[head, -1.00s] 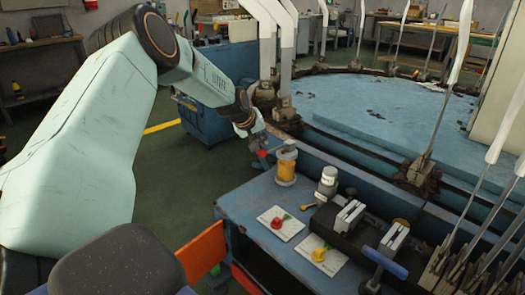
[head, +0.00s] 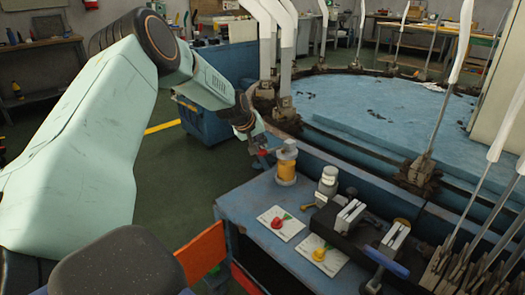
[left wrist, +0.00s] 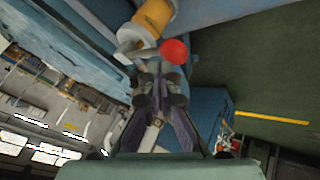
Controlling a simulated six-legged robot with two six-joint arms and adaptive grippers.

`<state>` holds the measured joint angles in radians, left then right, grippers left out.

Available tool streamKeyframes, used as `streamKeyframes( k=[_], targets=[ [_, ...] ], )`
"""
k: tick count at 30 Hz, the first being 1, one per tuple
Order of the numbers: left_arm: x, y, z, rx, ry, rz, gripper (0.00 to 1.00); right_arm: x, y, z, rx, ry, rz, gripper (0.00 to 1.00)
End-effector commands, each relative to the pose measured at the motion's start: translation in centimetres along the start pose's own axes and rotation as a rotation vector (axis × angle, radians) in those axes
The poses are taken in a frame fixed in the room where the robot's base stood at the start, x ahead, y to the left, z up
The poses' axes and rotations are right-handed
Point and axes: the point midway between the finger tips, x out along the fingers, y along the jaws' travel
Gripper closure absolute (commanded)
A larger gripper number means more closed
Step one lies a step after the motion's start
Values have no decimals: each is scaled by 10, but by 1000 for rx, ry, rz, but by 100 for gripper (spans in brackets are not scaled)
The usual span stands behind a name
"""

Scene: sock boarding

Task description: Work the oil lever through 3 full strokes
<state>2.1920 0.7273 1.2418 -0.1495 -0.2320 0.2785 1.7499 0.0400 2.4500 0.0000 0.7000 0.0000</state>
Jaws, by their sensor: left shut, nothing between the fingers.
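The oil lever's red knob (head: 264,153) shows at the left side of the oiler (head: 286,168), an amber cylinder with a grey cap at the bench's back left corner. In the left wrist view the red knob (left wrist: 174,52) sits on a short grey arm from the oiler (left wrist: 152,20). My left gripper (head: 259,147) is shut and empty, close by the knob. In the left wrist view its fingertips (left wrist: 159,72) are just below the knob; I cannot tell whether they touch. My right gripper is not in view.
The blue bench (head: 240,205) holds a red knob on a white plate (head: 281,223), a yellow knob on another plate (head: 320,254), a small grey-capped bottle (head: 328,181) and a metal clamp (head: 349,216). A round blue machine bed (head: 380,105) lies behind. Green floor is open to the left.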

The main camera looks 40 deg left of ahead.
Motion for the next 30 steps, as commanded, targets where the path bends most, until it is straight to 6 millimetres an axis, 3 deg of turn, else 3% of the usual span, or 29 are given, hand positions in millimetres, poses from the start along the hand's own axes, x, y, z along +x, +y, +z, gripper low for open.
streamKeyframes(
  k=[30],
  targets=[
    [8,-6,6,-1,-1,0,100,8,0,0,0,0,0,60]
  ],
)
